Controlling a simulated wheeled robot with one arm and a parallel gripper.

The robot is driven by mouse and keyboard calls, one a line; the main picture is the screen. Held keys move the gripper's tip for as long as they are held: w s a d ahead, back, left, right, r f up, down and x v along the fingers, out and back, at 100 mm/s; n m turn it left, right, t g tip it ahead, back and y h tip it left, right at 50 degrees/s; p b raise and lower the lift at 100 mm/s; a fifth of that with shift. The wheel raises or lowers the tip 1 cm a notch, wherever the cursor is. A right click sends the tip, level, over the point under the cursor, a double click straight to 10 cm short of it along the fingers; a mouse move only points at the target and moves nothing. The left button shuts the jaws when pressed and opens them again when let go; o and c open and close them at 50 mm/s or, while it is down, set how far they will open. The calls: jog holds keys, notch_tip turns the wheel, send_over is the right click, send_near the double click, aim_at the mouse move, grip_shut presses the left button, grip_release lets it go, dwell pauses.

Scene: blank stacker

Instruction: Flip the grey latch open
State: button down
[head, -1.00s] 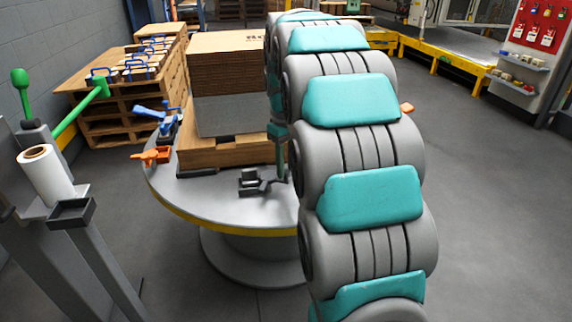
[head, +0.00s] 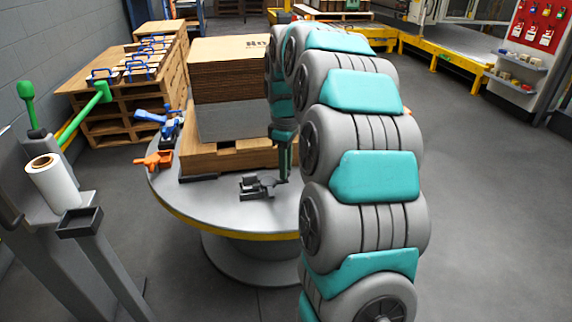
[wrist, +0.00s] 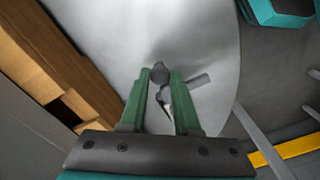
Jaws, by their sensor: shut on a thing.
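The grey latch (head: 257,187) is a small dark clamp on the front of the round grey table (head: 222,208). My gripper (wrist: 160,76) has green fingers and is shut on the latch's dark rounded knob (wrist: 159,70) in the wrist view. A short grey bar (wrist: 199,80) of the latch sticks out to the right of the fingers. In the head view my gripper (head: 285,168) points down at the latch's right end. The fingers hide part of the handle, and its exact angle is hard to tell.
A stack of brown sheets (head: 228,75) on a wooden pallet (head: 222,157) stands behind the latch. An orange clamp (head: 153,160) and a blue clamp (head: 152,116) sit at the table's left. A post with a white roll (head: 54,184) stands at the near left.

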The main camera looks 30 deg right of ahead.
dwell(0.3)
jog(key=c, duration=0.6)
grip_release()
notch_tip(320, 180, up, 7)
jog(key=shift+w+r+p, duration=0.1)
jog(key=shift+r+p, duration=0.05)
jog(key=shift+p, duration=0.15)
jog(key=shift+r, duration=0.3)
